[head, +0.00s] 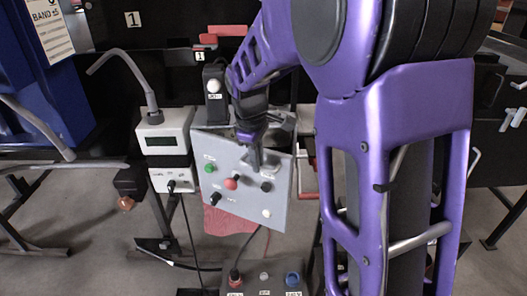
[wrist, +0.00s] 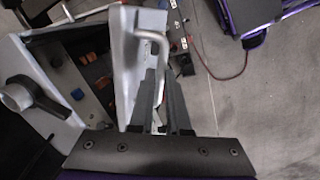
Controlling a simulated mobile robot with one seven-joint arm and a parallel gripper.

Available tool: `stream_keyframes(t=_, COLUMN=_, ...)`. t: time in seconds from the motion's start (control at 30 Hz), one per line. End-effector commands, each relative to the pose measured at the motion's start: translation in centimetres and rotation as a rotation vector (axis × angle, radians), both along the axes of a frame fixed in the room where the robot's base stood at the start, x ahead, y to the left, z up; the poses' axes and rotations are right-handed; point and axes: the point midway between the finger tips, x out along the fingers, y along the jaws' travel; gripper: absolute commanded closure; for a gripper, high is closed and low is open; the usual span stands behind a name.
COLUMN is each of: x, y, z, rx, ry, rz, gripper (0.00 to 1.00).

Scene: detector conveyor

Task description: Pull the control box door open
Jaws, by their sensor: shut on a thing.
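The control box door (head: 225,196) is a light grey panel with green, red, black and white buttons and knobs. It hangs at an angle in the head view. In the wrist view the door (wrist: 127,60) shows nearly edge-on and stands away from the box (wrist: 42,42), whose inside with orange and dark parts is visible. A bent metal handle (wrist: 152,36) is on the door's face. My gripper (head: 256,140) is in front of the door, and its fingers in the wrist view (wrist: 163,85) are shut on the handle. The hinge is hidden.
A white instrument with a small display (head: 165,138) and a bent grey lamp-like arm (head: 135,75) stand left of the door. A lower panel with red and blue knobs (head: 264,279) is below it. A black rotary handle (wrist: 30,97) sits left in the wrist view.

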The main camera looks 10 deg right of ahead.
Motion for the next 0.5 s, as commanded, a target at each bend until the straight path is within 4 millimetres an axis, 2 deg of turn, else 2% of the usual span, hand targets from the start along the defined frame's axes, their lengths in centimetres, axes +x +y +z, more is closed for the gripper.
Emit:
stream_keyframes(t=0.27, x=-3.1, y=4.9, z=0.1, rx=-0.003, ry=0.003, rz=-0.253, gripper=1.0)
stream_keyframes(t=0.5, x=-5.0, y=10.1, z=0.2, rx=-0.003, ry=0.003, rz=-0.482, gripper=1.0)
